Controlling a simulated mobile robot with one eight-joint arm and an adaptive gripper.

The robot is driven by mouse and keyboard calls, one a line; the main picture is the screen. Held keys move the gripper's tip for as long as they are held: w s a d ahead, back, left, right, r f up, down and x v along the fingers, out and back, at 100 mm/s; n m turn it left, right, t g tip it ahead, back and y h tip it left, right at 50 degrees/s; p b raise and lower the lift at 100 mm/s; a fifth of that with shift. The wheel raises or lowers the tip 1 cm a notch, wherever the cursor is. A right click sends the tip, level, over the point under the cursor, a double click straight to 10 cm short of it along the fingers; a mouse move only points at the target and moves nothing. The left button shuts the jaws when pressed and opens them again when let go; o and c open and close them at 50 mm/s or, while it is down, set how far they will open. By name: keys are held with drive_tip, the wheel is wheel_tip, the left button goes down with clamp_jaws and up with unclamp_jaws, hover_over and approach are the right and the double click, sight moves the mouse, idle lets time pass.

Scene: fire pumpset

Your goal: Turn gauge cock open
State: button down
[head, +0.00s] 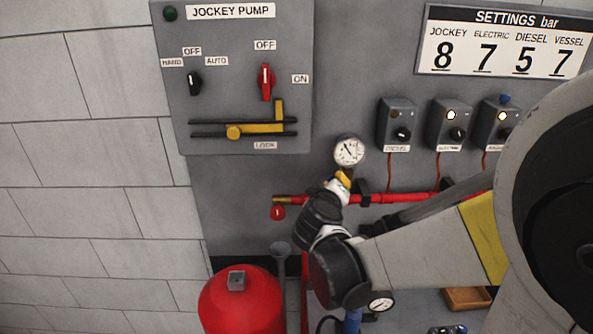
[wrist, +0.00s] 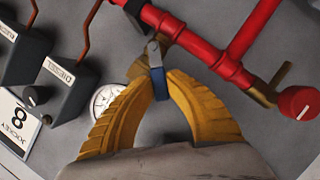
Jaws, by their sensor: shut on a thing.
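The gauge cock's blue lever (wrist: 159,82) is between my yellow fingertips in the wrist view. It extends from the metal cock body (wrist: 154,55) near the red pipe toward my gripper. My gripper (wrist: 160,76) is shut on this lever. In the head view my gripper (head: 343,179) is just below the round pressure gauge (head: 349,151), at the red pipe, and hides the cock. The gauge also shows in the wrist view (wrist: 104,99), partly hidden behind the left finger. Its needle points to the upper left in the head view.
The red pipe (head: 403,197) runs along the wall, with a brass end (head: 283,199) and a red knob (head: 277,213) at left. Grey switch boxes (head: 397,124) stand right of the gauge. The jockey pump panel (head: 233,80) is upper left. A red tank (head: 242,305) stands below.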

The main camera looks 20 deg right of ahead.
drive_tip(key=c, duration=1.6)
unclamp_jaws()
drive_tip(key=shift+d, duration=0.1)
drive_tip(key=shift+c, duration=0.2)
drive_tip(key=v, duration=1.2)
